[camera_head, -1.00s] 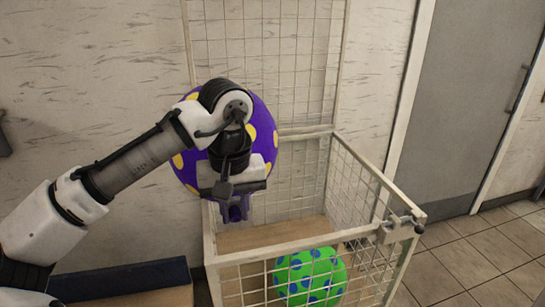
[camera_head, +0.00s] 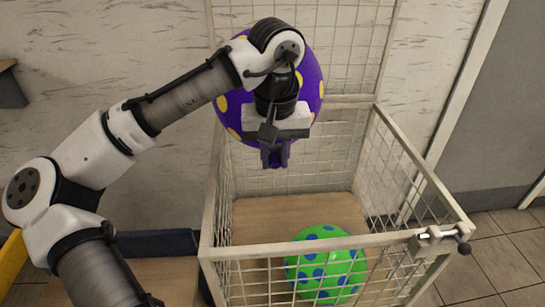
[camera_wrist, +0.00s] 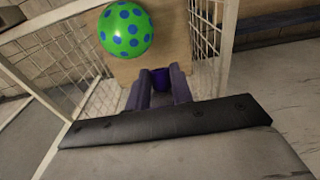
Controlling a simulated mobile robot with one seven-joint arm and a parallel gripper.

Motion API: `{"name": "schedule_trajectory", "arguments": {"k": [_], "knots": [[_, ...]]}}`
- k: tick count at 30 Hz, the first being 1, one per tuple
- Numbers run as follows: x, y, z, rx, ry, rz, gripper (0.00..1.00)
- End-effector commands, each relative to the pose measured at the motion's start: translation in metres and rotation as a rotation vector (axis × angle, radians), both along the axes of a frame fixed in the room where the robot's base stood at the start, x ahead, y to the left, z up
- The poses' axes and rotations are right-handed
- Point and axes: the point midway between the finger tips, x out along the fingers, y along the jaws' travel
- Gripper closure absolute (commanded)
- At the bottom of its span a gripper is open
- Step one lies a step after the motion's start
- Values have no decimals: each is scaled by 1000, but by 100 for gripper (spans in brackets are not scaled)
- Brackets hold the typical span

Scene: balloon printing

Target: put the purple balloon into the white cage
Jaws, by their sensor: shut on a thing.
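The purple balloon (camera_head: 311,88) with yellow spots is held up at the rear of the white cage (camera_head: 420,166) in the head view. It appears over the cage opening, above the floor, but its exact depth is unclear. My gripper (camera_head: 275,158) is shut on the balloon's small lower end and points down, and my arm hides much of the balloon. In the wrist view, a bit of purple (camera_wrist: 161,80) shows between the fingers of my gripper (camera_wrist: 163,85). The white cage is open on top, with wire mesh walls.
A green balloon with blue spots (camera_head: 325,266) lies on the cage's wooden floor at the front. A clamp-like latch (camera_head: 437,238) sits at the cage's front right corner. A tall mesh panel (camera_head: 345,50) rises at the back. A grey door (camera_head: 495,130) stands right.

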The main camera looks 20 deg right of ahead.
Motion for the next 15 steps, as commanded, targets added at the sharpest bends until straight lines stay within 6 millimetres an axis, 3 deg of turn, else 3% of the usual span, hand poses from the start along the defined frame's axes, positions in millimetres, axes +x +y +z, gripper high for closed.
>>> {"name": "schedule_trajectory", "arguments": {"k": [1, 15], "knots": [[0, 0, -11, 1, 0, 1, 90], [0, 0, -73, 1, 2, -1, 90]]}}
